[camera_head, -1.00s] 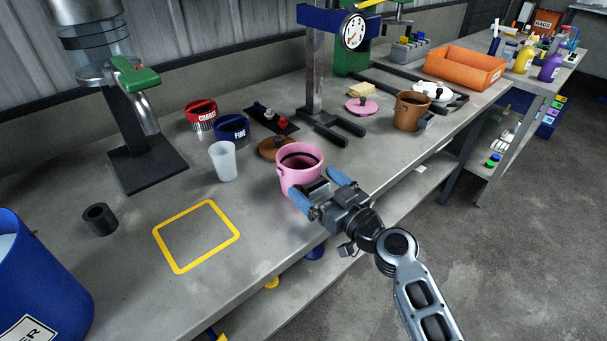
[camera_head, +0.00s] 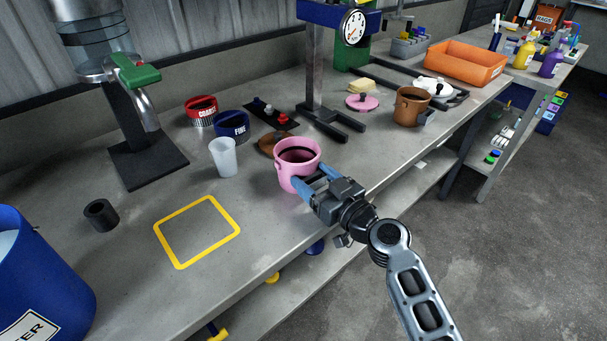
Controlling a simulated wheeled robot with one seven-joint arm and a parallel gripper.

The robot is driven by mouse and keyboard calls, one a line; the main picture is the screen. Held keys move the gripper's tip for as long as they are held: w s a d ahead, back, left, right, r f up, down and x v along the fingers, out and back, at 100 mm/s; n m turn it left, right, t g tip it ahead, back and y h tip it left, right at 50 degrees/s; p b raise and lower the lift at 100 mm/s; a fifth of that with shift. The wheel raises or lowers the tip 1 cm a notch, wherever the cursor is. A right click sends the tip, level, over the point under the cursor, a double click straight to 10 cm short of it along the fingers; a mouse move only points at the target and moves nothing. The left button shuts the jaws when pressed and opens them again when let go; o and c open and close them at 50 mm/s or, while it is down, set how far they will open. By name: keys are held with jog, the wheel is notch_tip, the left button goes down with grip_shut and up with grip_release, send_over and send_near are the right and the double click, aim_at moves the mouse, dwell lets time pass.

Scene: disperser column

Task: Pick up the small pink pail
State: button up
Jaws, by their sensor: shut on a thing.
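The small pink pail (camera_head: 290,176) stands near the front edge of the grey bench, open at the top with a dark inside. My gripper (camera_head: 312,182) comes in from the lower right with its blue fingers at the pail's front right side. The fingers are shut on the pail at its side. The exact contact of the far finger is partly hidden by the gripper body. The pail looks upright, and I cannot tell any gap between its base and the bench.
A press stand (camera_head: 316,75) rises behind. A brown pail (camera_head: 410,107) is to the right. A yellow square outline (camera_head: 197,232) on clear bench lies to the left.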

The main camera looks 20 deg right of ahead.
jog(key=shift+c, duration=0.6)
jog(key=shift+r, duration=0.55)
jog(key=r, duration=0.2)
jog(key=s+r+p, duration=0.1)
jog(key=shift+d+r, duration=0.3)
jog(key=shift+d, duration=0.1)
jog(key=s+d+r+b, duration=0.1)
jog(key=s+d+r, duration=0.5)
jog(key=s, duration=0.2)
jog(key=shift+s+r, duration=0.15)
jog(key=shift+s, duration=0.1)
